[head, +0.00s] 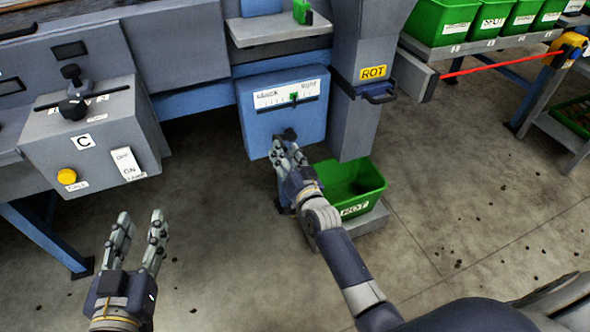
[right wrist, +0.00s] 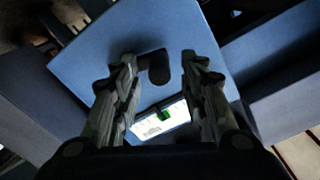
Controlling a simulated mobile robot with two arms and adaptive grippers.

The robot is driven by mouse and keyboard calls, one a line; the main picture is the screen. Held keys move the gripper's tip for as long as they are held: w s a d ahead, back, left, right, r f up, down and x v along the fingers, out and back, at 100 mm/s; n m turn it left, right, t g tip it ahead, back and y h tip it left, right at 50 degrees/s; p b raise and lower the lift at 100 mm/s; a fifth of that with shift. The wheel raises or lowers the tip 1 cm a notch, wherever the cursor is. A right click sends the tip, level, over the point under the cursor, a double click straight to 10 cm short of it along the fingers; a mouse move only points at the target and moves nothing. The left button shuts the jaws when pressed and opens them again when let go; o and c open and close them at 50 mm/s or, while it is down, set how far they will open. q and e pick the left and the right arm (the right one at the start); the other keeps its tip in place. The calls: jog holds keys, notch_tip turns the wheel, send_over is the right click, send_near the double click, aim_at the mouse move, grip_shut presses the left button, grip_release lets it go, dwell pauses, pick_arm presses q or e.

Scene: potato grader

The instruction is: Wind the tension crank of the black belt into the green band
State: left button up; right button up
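The blue tension box (head: 256,128) carries a white scale (head: 275,97) marked slack and tight, with a green mark (head: 294,97) right of its middle. The black crank knob (head: 290,134) sticks out below the scale. In the right wrist view the knob (right wrist: 158,68) stands between my right gripper's fingers, nearer the left finger; contact is unclear. My right gripper (head: 286,147) is open around it, also in the right wrist view (right wrist: 160,62). My left gripper (head: 141,216) is open and empty, away from the box.
A green ROT bin (head: 360,209) stands below the grey ROT chute (head: 357,120), close right of my right gripper. A grey control box (head: 50,150) with a yellow button and switch is at left. Green crates (head: 440,22) stand on a rack at upper right.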

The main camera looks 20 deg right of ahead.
jog(key=s, duration=1)
jog(key=shift+d, duration=0.2)
jog(key=shift+r, duration=0.1)
